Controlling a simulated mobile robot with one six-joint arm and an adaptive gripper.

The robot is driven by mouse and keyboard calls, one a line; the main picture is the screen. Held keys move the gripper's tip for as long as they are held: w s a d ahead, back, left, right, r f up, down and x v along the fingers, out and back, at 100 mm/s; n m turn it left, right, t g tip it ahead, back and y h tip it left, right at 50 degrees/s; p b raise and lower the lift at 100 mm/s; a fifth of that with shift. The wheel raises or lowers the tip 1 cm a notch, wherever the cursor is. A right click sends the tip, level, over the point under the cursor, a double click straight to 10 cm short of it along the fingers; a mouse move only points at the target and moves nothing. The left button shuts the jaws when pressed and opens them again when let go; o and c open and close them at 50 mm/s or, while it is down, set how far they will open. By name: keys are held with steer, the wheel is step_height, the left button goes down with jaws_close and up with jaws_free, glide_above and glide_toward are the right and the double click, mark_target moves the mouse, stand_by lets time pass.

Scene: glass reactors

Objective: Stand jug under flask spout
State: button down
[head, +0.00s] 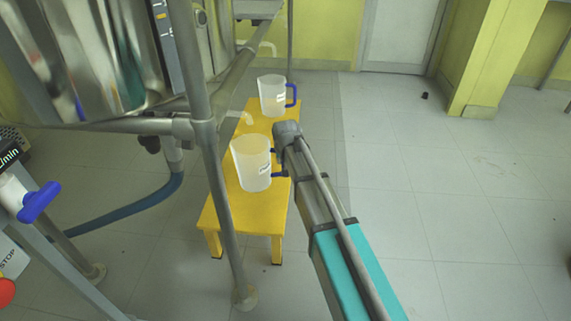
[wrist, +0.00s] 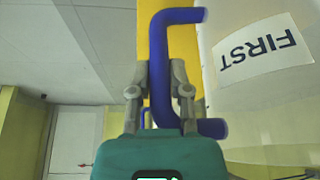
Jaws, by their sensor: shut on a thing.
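The near jug (head: 253,164) is translucent white with a blue handle and a small label. It is upright over the near part of the yellow stool (head: 240,212); I cannot tell whether its base touches. My gripper (head: 281,164) is at its right side. In the wrist view, my gripper (wrist: 160,88) is shut on the blue handle (wrist: 160,60), one finger on each side. The jug wall (wrist: 265,110) there bears a label (wrist: 257,48) reading FIRST, upside down. A pale bent tube end (head: 247,118), possibly a spout, shows above the stool. I cannot identify the flask surely.
A second jug (head: 272,95) with a blue handle stands on the stool's far part. A metal frame post (head: 215,180) rises close left of the near jug. A steel vessel (head: 90,60) is at upper left. A blue hose (head: 125,210) runs below.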

steer(key=shift+f, duration=0.1)
stand_by(0.3)
steer(key=c, duration=0.6)
jaws_free()
steer(key=p+v, duration=1.1)
steer(key=v, duration=0.1)
stand_by(0.9)
steer(key=s+d+g, duration=0.1)
steer(key=s+d, duration=0.6)
steer(key=s+d+m+g, duration=0.1)
steer(key=s+d+g, duration=0.1)
steer(key=s+d, duration=0.5)
steer(key=s+d+f+g, duration=0.1)
steer(key=s+d, duration=0.6)
steer(key=d, duration=0.2)
steer(key=shift+s+f+m+g+h, duration=0.1)
steer(key=shift+m+g+h, duration=0.2)
steer(key=shift+m+h, duration=0.1)
